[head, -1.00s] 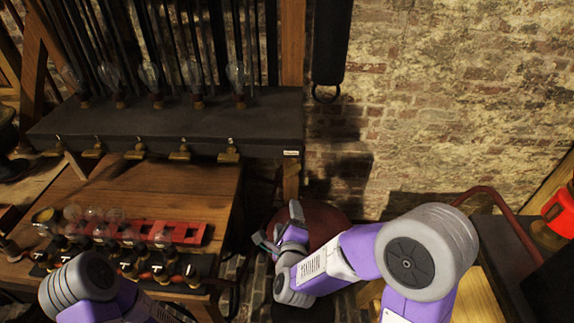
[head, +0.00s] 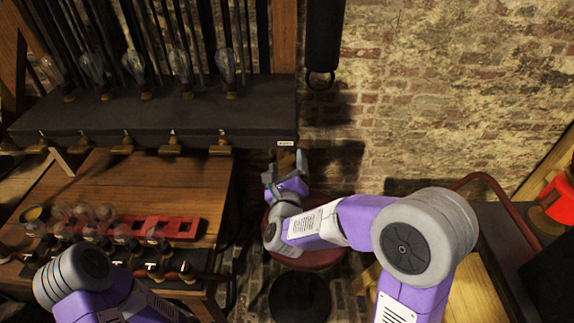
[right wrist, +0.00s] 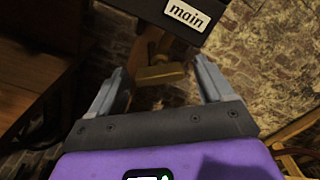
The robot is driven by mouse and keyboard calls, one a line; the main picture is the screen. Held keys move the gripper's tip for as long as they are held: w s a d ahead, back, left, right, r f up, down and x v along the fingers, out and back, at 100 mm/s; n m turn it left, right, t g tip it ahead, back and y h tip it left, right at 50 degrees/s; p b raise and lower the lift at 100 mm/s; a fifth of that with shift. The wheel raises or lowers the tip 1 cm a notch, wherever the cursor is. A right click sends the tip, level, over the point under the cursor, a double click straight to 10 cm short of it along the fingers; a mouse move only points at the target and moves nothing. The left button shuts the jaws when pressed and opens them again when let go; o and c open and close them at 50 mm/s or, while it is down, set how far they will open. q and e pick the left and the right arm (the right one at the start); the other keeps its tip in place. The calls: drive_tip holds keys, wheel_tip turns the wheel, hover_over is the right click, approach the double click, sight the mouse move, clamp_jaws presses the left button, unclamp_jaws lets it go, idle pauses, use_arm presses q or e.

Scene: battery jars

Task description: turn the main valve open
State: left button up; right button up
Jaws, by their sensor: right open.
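The label reading "main" (right wrist: 187,14) is on the shelf's front edge in the right wrist view; it shows as a small white tag (head: 286,143) in the head view. Below the label, a brass valve handle (right wrist: 160,74) lies roughly crosswise. My right gripper (right wrist: 160,88) is open, with one finger to each side of the handle in the picture. I cannot tell how far the handle is from the fingers. In the head view the right gripper (head: 284,173) is just below the white tag; I cannot make out this handle there. My left gripper is out of view.
The dark shelf (head: 150,119) carries glass bulbs and has several brass taps along its front edge, the nearest tap (head: 220,146) left of the gripper. A wooden table (head: 150,185) with a red rack (head: 185,227) stands below. A round stool (head: 300,296) is beneath my right arm.

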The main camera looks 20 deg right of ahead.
drive_tip(key=c, duration=1)
drive_tip(key=shift+c, duration=0.2)
drive_tip(key=shift+f+n+b, duration=0.1)
drive_tip(key=shift+n+b, duration=0.7)
drive_tip(key=shift+n, duration=0.2)
drive_tip(key=n+b, duration=0.1)
drive_tip(key=n, duration=0.1)
drive_tip(key=shift+n, duration=0.3)
drive_tip(key=n+b, duration=0.1)
drive_tip(key=n, duration=0.2)
drive_tip(key=shift+n, duration=1.6)
